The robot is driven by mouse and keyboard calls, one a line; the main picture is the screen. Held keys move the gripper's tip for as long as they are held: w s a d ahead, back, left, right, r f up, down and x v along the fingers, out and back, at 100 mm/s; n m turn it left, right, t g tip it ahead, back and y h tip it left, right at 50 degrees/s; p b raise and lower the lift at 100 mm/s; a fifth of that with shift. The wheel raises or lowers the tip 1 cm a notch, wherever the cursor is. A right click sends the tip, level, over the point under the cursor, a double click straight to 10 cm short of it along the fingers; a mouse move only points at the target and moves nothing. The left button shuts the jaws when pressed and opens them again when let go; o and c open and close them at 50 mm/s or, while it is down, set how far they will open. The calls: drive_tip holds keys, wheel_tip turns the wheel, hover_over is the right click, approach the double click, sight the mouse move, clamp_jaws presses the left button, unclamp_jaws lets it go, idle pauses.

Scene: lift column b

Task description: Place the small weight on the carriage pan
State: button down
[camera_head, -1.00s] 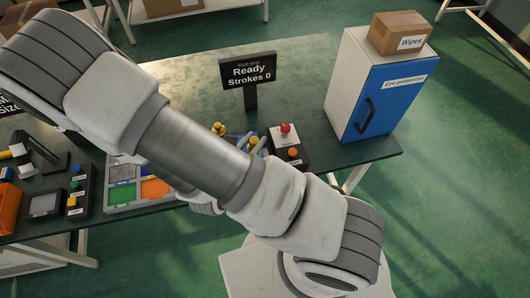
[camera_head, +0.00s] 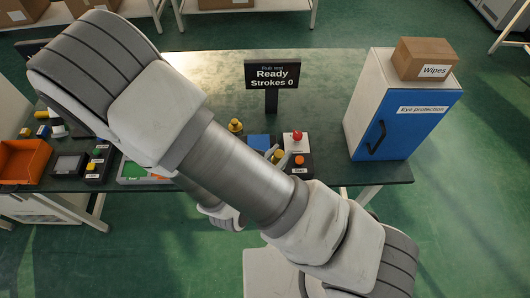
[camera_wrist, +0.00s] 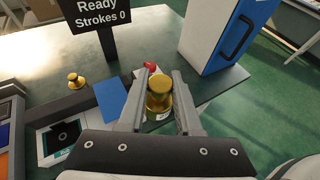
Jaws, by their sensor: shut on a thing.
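My gripper (camera_wrist: 157,103) is shut on a brass weight (camera_wrist: 159,92) with a round knob top, held upright between the two fingers. In the head view the held weight (camera_head: 278,156) shows as a small yellow shape beyond my arm. A second brass weight (camera_head: 235,126) stands on the table to its left and also shows in the wrist view (camera_wrist: 76,81). I cannot make out the carriage pan for certain. A pale framed unit with a dark plate (camera_wrist: 62,137) lies at lower left in the wrist view, partly hidden by my gripper.
A blue pad (camera_wrist: 111,96) lies left of the gripper. A dark control box with red (camera_head: 297,136) and orange buttons is close by on the right. A "Ready, Strokes 0" sign (camera_head: 272,75) stands behind. A blue-doored cabinet (camera_head: 408,120) is at the right. The back of the table is clear.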

drive_tip(key=shift+w+a+f+b, duration=0.25)
drive_tip(key=shift+w+f+b, duration=0.3)
drive_tip(key=shift+b, duration=0.6)
drive_tip(key=w+a+f+b, duration=0.1)
drive_tip(key=w+f+b, duration=0.1)
drive_tip(key=w+b, duration=0.1)
drive_tip(key=w+a+f+b, duration=0.1)
drive_tip(key=w+f+b, duration=0.1)
drive_tip(key=w+b, duration=0.1)
drive_tip(key=w+a+f+b, duration=0.1)
drive_tip(key=w+a+b, duration=0.1)
drive_tip(key=w+b, duration=0.1)
drive_tip(key=shift+w+a+f, duration=0.1)
drive_tip(key=shift+w+f, duration=0.15)
drive_tip(key=shift+f, duration=0.15)
drive_tip(key=shift+f+b, duration=0.45)
drive_tip(key=shift+f, duration=1.6)
drive_tip(key=shift+f, duration=0.15)
drive_tip(key=c, duration=0.6)
unclamp_jaws()
